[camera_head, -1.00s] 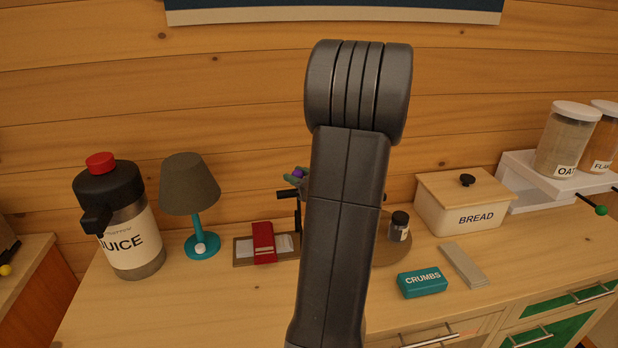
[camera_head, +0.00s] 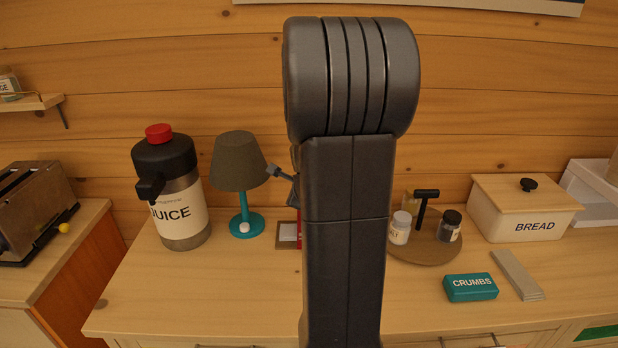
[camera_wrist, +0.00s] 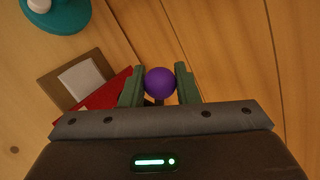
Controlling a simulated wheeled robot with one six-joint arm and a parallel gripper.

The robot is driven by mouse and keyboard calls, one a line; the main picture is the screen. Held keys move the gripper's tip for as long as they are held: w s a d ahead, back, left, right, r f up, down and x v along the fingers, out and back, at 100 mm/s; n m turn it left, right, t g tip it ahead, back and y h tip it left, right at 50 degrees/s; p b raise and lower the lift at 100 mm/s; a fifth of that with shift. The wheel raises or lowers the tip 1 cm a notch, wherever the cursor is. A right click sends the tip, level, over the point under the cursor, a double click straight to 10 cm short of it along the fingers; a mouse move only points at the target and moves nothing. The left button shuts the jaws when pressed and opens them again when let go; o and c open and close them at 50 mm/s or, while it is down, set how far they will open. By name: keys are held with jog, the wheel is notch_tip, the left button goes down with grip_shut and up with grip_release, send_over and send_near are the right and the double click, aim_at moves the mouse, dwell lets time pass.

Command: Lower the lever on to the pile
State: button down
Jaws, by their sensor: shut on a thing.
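In the wrist view, my gripper (camera_wrist: 159,74) is shut on a purple ball-shaped knob (camera_wrist: 160,84), with one green finger on each side of it. A short dark stem shows just below the knob; the rest of the lever is hidden by my gripper. A brown tray (camera_wrist: 52,83) with a white pile (camera_wrist: 84,80) lies to the left of the fingers. A flat red piece (camera_wrist: 107,93) lies across the tray's near side, partly behind the left finger. In the head view my arm hides the knob and most of the tray (camera_head: 286,243).
A lamp (camera_head: 240,165) and a juice dispenser (camera_head: 178,200) stand left of the tray. Right of my arm are a turntable (camera_head: 425,252) with jars and a black T-handle, a crumbs box (camera_head: 470,287), a grey strip (camera_head: 516,273) and a bread box (camera_head: 525,212).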

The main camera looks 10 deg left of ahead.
jog(key=shift+s+a+f+n+h+b, duration=0.1)
jog(key=shift+a+f+n+h+b, duration=0.25)
jog(key=shift+f, duration=0.8)
jog(key=shift+s+a+f+n+h+b, duration=0.1)
jog(key=shift+a+f+n+h+b, duration=0.3)
jog(key=shift+f, duration=0.7)
jog(key=shift+s+a+f+n+h+b, duration=0.15)
jog(key=shift+a+f+h, duration=0.35)
jog(key=shift+f, duration=0.65)
jog(key=shift+w+a, duration=0.1)
jog(key=c, duration=1.1)
grip_release()
jog(key=shift+c, duration=0.2)
jog(key=shift+r, duration=0.1)
